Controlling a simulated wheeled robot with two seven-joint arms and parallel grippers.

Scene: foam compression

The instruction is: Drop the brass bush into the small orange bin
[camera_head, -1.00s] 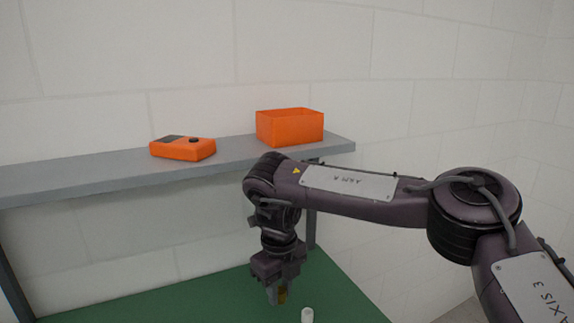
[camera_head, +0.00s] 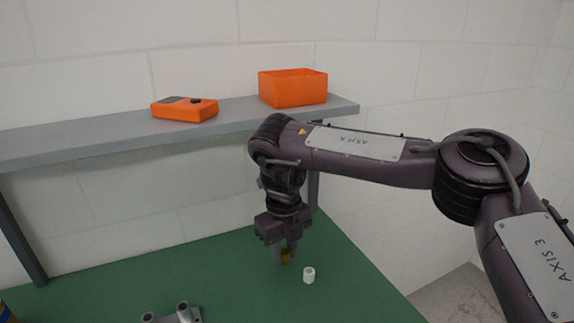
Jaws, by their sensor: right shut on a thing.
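The small orange bin (camera_head: 293,91) stands on the right end of a grey shelf, above the green table. My right gripper (camera_head: 282,258) points down low over the table, below the shelf. It is shut on the brass bush (camera_head: 287,257), a small yellowish piece partly hidden by the fingers. I cannot tell whether the bush touches the table. My left gripper is not in view.
An orange device with a black knob (camera_head: 185,109) lies on the grey shelf (camera_head: 80,141) left of the bin. A white cylinder (camera_head: 309,275) stands on the green table (camera_head: 240,290) right of my gripper. A grey metal part (camera_head: 174,315) lies at the front edge of view.

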